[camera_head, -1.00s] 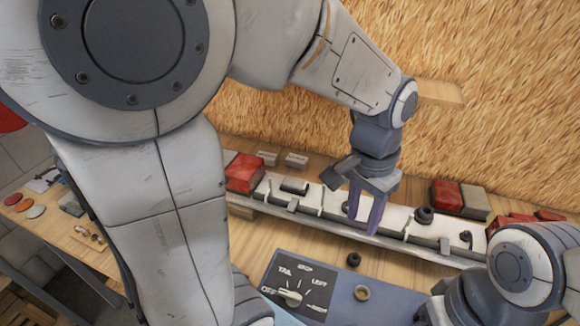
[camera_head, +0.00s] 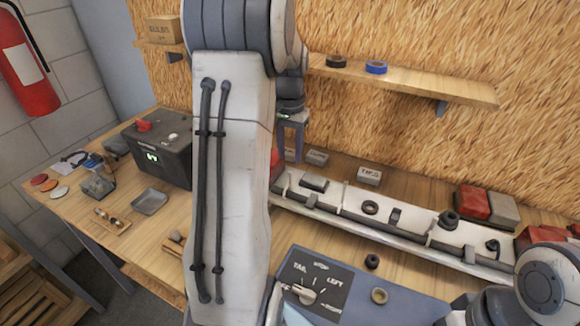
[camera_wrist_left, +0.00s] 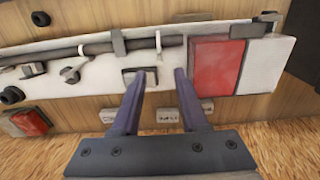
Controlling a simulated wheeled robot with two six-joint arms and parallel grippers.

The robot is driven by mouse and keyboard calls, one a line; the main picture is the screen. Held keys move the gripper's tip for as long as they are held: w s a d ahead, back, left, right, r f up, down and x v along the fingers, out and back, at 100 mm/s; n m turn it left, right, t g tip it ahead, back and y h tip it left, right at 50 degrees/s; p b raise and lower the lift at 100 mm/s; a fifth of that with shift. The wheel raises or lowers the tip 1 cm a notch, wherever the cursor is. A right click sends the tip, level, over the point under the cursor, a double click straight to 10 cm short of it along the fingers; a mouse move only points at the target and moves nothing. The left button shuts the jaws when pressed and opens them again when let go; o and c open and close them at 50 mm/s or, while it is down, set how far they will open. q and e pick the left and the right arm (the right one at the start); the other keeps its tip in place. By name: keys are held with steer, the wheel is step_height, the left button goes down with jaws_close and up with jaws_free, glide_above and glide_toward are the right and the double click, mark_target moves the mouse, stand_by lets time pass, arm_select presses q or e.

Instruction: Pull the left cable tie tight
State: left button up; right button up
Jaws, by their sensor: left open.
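The trailer frame is a long pale rail (camera_head: 335,201) with a dark cable (camera_wrist_left: 98,47) along it. Several thin white cable ties stand around the cable. The left cable tie (camera_wrist_left: 157,42) shows near the rail's lamp end in the left wrist view, and beside my arm in the head view (camera_head: 285,180). Its tail points toward my gripper side in the wrist view. My left gripper (camera_wrist_left: 158,74) is open and empty, its fingertips apart from that tie; in the head view (camera_head: 290,145) it is partly hidden behind my arm. My right gripper's fingers are out of view.
A red-and-white lamp (camera_wrist_left: 217,65) sits beside the tie, and a dark block (camera_wrist_left: 140,76) lies at the fingers. Small labelled boxes (camera_head: 369,175) lie behind the rail. A dial panel (camera_head: 315,285) stands in front. A shelf (camera_head: 400,78) juts from the wall.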

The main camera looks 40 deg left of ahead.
mark_target(290, 172)
arm_select(q)
steer(key=shift+f, duration=2.75)
jaws_close()
